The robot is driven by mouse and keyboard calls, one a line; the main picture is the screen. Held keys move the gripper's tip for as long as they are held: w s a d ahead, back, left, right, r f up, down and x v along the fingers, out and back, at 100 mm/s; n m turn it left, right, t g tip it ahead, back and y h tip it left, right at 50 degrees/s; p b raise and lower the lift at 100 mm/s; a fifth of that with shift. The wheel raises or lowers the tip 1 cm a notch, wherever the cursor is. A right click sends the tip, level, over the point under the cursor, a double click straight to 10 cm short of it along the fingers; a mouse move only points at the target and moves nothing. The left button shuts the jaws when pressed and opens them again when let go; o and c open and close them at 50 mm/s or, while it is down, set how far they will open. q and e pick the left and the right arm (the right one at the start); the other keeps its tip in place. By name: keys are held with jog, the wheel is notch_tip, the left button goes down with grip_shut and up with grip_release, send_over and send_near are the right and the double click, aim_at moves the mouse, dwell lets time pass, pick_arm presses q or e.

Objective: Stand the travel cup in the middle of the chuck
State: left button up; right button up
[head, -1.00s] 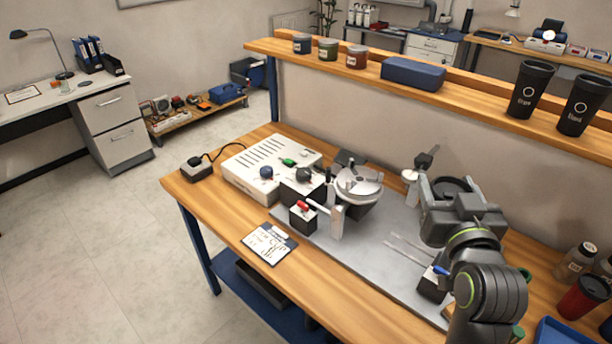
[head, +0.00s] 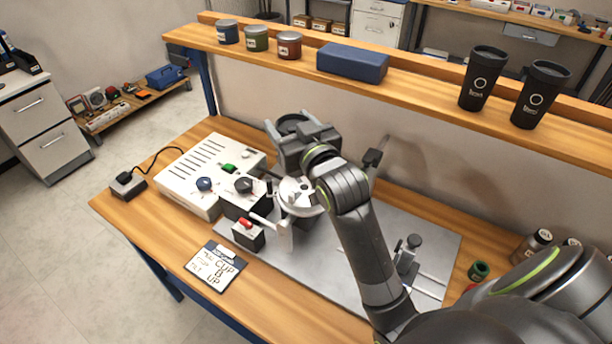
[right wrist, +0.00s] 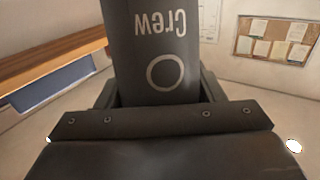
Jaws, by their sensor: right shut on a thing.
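My right gripper (head: 298,140) is shut on a dark travel cup (right wrist: 150,45). The cup's round dark end (head: 292,122) shows between the fingers in the head view. In the right wrist view its pale word "Crew" and ring mark appear upside down. The silver chuck (head: 292,188) is just below and in front of the gripper in the head view, partly hidden by my right wrist. The cup's lower part is hidden in the head view, and its gap to the chuck cannot be told. My left gripper is not in view.
A white control box (head: 205,170) stands left of the chuck, beside a small box with a red switch (head: 247,232). A card (head: 215,266) lies in front. Two more dark cups (head: 483,78) (head: 541,95) stand on the raised shelf (head: 420,105). The grey plate's right part is clear apart from a fixture.

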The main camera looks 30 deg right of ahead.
aim_at(302, 116)
jog(key=w+d, duration=0.1)
jog(key=w+d+r+p, duration=0.1)
jog(key=shift+d, duration=0.4)
notch_tip(302, 116, down, 10)
jog(key=p, duration=0.1)
jog(key=shift+p, duration=0.3)
jog(key=o, duration=0.3)
jog(key=shift+d+f, duration=0.1)
jog(key=shift+d, duration=0.05)
jog(key=o, duration=0.4)
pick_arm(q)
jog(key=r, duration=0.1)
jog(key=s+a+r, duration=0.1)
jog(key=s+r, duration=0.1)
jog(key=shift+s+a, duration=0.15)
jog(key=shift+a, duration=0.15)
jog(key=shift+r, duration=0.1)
